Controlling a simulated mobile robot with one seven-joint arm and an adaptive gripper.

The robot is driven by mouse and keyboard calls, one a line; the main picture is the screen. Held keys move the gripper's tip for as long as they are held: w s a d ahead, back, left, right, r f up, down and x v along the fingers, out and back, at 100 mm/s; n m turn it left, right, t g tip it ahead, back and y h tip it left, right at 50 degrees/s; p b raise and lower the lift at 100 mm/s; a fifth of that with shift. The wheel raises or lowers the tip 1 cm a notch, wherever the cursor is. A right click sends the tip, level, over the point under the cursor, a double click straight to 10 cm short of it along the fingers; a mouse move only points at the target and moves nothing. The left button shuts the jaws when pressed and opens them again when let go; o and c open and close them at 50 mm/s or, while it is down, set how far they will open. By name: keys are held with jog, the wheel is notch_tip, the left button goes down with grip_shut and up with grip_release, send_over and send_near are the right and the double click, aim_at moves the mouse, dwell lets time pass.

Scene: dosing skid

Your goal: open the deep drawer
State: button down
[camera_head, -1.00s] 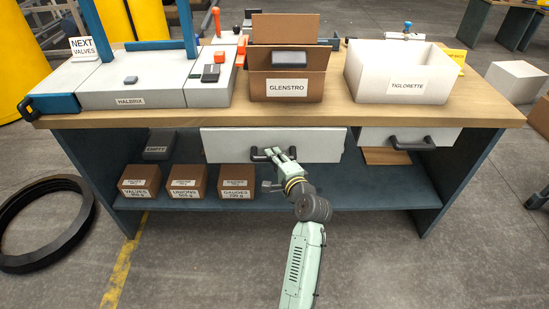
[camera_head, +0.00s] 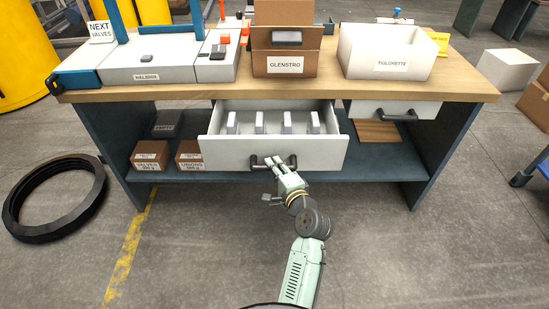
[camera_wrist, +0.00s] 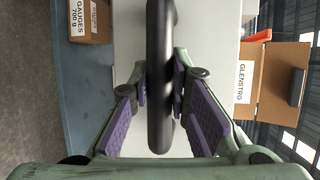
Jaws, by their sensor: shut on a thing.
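The deep drawer (camera_head: 230,153) is the wide white one under the middle of the workbench. It stands pulled well out, and several upright grey-white pieces (camera_head: 260,122) show in a row inside it. Its dark bar handle (camera_head: 262,163) is on the front. My gripper (camera_head: 283,163) is at the right part of that handle. In the wrist view the dark handle (camera_wrist: 160,75) runs between my two purple-padded fingers (camera_wrist: 160,95), which are shut on it. The drawer's white front (camera_wrist: 215,50) lies behind the handle.
A smaller white drawer (camera_head: 377,110) with its own handle is at the right. Cardboard boxes (camera_head: 150,155) stand on the lower shelf at left. A GLENSTRO box (camera_head: 283,67) and a white TIGLORETTE bin (camera_head: 390,67) stand on top. The floor before the bench is clear near my arm.

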jog(key=shift+s, duration=2.25)
jog(key=c, duration=1.5)
grip_release()
